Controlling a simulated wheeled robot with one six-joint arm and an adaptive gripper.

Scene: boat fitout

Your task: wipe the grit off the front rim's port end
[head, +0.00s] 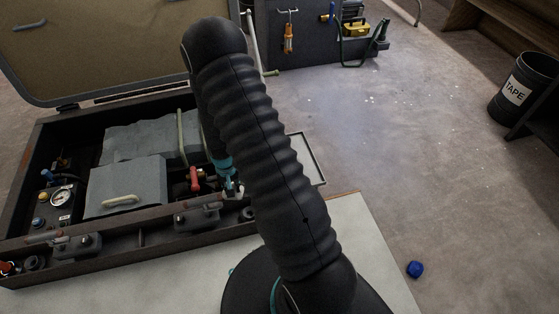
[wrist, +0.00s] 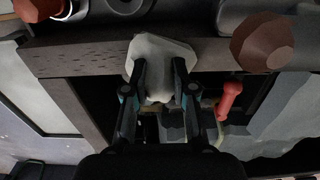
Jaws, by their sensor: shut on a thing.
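My gripper (wrist: 160,88) is shut on a pale grey-white wad (wrist: 160,52), which looks like a cloth or pad. In the wrist view the wad lies against the dark front rim (wrist: 205,52); I cannot tell how firmly it touches. Small dark flecks, seemingly grit (wrist: 85,58), show on the rim left of the wad. In the head view my gripper (head: 232,188) is at the right part of the front rim (head: 120,220) of the open box. My arm hides part of the rim's right end there, and the grit cannot be made out.
A red-handled valve (head: 194,178) stands inside, close to my gripper. Grey hatch covers (head: 125,183), a gauge (head: 61,196) and latches (head: 197,216) are nearby obstacles. The raised lid (head: 110,45) is behind. A blue cap (head: 415,269) and a TAPE bin (head: 522,90) are on the floor.

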